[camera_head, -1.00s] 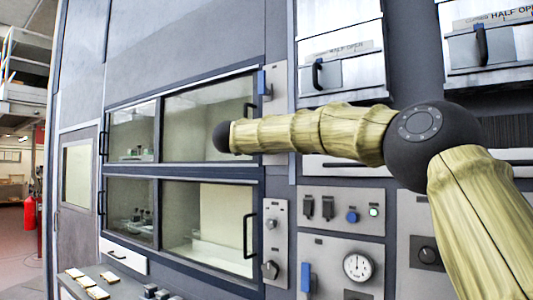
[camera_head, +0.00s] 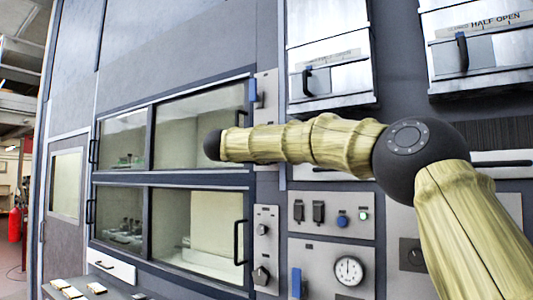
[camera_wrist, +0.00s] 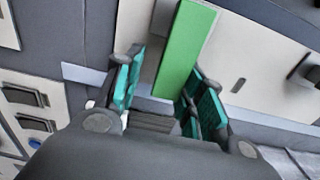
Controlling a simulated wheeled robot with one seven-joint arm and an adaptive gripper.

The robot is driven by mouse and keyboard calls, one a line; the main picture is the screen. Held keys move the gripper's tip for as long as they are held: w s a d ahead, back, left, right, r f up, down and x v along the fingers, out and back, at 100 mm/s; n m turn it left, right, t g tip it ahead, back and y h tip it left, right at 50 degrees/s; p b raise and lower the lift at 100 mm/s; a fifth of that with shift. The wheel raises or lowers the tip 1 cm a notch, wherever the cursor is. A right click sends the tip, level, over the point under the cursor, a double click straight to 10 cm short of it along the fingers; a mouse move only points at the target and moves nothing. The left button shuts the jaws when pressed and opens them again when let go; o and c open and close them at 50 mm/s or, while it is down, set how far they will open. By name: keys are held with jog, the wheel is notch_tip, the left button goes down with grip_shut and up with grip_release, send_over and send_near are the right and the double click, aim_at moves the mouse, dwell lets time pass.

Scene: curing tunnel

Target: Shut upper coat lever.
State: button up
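In the wrist view a flat green lever bar (camera_wrist: 183,50) stands out from a cream plate (camera_wrist: 245,62). My gripper (camera_wrist: 168,92) is open, with its teal-padded fingers on either side of the bar's near end. Gaps show between the pads and the bar, so it does not look clamped. In the head view a narrow plate (camera_head: 266,88) beside the upper window carries a blue handle (camera_head: 254,90). My arm covers the lower part of that plate, and my gripper is hidden there. I cannot tell whether the blue handle is the green bar.
The upper window (camera_head: 200,118) and lower window (camera_head: 205,225) lie left of the plate. A lower plate with knobs (camera_head: 265,235), a switch panel (camera_head: 330,212), a gauge (camera_head: 348,270) and another blue handle (camera_head: 297,283) are below. A dark knob (camera_wrist: 305,72) sits near my gripper.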

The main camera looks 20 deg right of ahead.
jog(key=shift+o, duration=0.2)
jog(key=shift+r, duration=0.2)
jog(key=shift+s+a, duration=0.1)
jog(key=shift+a, duration=0.05)
jog(key=v, duration=1.1)
jog(key=shift+s+a, duration=0.2)
jog(key=shift+s, duration=0.05)
